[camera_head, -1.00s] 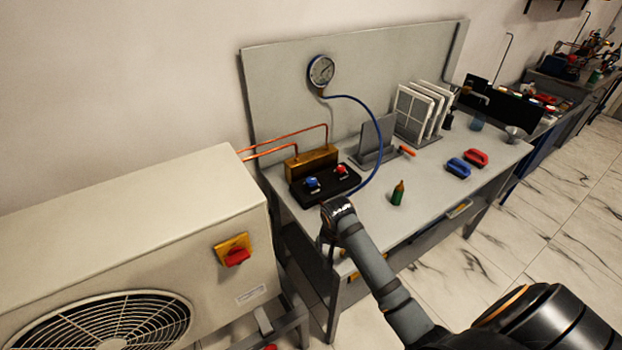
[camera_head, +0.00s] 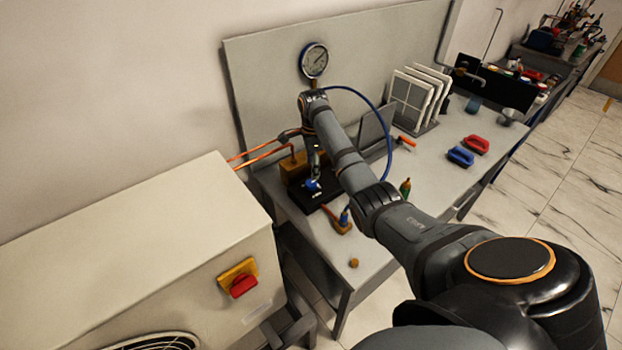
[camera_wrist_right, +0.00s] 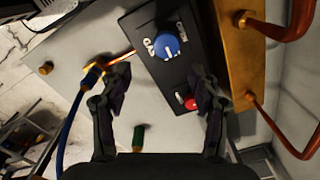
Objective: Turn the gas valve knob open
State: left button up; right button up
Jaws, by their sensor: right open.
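The black valve block (camera_wrist_right: 145,18) carries a blue knob (camera_wrist_right: 165,47) with white lettering around it and a red knob (camera_wrist_right: 190,103). In the head view the blue knob (camera_head: 313,186) shows just under my right gripper (camera_head: 314,164), and the red knob is hidden behind the arm. In the right wrist view my right gripper (camera_wrist_right: 163,88) is open and empty, with its two fingers spread. The blue knob lies ahead of the gap between the fingertips; the red knob is beside the right finger. Contact with either knob does not show. My left gripper is out of view.
A brass block (camera_wrist_right: 228,50) with copper pipes (camera_wrist_right: 275,125) stands beside the valve block. A gauge (camera_head: 314,60) with a blue hose (camera_head: 388,135) is on the back panel. A white outdoor unit (camera_head: 130,240) stands left of the bench.

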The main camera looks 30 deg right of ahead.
aim_at(311, 183)
jog(key=shift+w+f, duration=0.2)
jog(key=shift+f, duration=1.05)
jog(key=shift+w+f, duration=0.2)
jog(key=shift+f, duration=0.35)
jog(key=shift+w+f, duration=0.15)
jog(key=shift+f, duration=0.4)
notch_tip(311, 183, down, 3)
jog(key=shift+w+r, duration=0.1)
jog(key=shift+w, duration=0.05)
jog(key=shift+f, duration=0.35)
jog(key=shift+c, duration=1.6)
jog(key=c, duration=0.9)
pick_arm(q)
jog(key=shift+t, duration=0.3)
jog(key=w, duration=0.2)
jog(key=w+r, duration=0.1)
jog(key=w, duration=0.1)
jog(key=shift+p, duration=0.3)
pick_arm(e)
jog(key=shift+o, duration=0.2)
